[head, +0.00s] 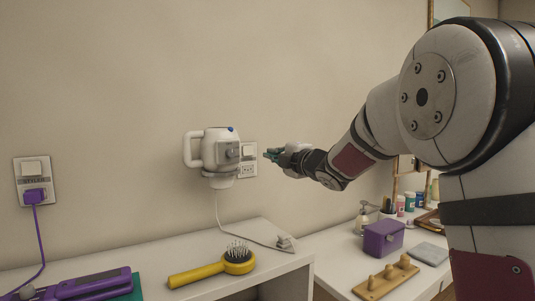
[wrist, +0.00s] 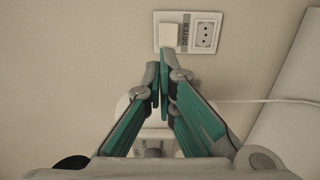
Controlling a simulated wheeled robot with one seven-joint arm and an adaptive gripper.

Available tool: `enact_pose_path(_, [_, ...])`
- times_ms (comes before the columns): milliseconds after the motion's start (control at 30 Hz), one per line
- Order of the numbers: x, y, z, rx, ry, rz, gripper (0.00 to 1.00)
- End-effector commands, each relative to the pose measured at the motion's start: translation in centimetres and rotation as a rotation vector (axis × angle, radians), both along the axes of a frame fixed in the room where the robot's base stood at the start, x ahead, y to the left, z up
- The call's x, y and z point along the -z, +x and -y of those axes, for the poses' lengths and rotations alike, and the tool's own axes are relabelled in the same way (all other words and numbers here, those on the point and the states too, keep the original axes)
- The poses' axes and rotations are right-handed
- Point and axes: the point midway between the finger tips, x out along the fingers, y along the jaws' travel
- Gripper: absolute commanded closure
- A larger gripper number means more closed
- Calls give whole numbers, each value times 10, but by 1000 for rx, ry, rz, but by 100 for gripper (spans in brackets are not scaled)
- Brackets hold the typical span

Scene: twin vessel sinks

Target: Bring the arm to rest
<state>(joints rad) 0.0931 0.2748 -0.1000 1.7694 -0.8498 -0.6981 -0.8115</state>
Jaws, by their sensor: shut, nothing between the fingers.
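My gripper (head: 268,154) is shut and empty, reaching in from the right at the end of my bent arm. In the wrist view its green-padded fingers (wrist: 160,72) meet at the tips, just below the wall plate labelled DRYER (wrist: 183,46) in the picture. That plate has a white switch (wrist: 168,36) and an empty two-hole socket (wrist: 203,38). Whether the fingertips touch the plate or wall, I cannot tell. A white hair dryer (head: 218,150) hangs in a wall holder just left of the gripper; it is partly hidden behind the fingers in the wrist view.
The dryer's cord runs down to a white plug (head: 285,242) on the white counter. A yellow hairbrush (head: 210,270) and purple straightener (head: 85,286) lie there; a purple plug (head: 35,196) sits in the left socket. A purple box (head: 383,239) and wooden peg stand (head: 385,280) are on the right shelf.

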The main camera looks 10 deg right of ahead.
Motion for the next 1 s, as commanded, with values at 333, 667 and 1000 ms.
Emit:
enact_pose_path(333, [0, -5, 2, 1, 0, 0, 100])
enact_pose_path(667, [-5, -37, 25, 161, 129, -120, 100])
enact_pose_path(1000, [57, -203, 68, 655, 610, -570, 100])
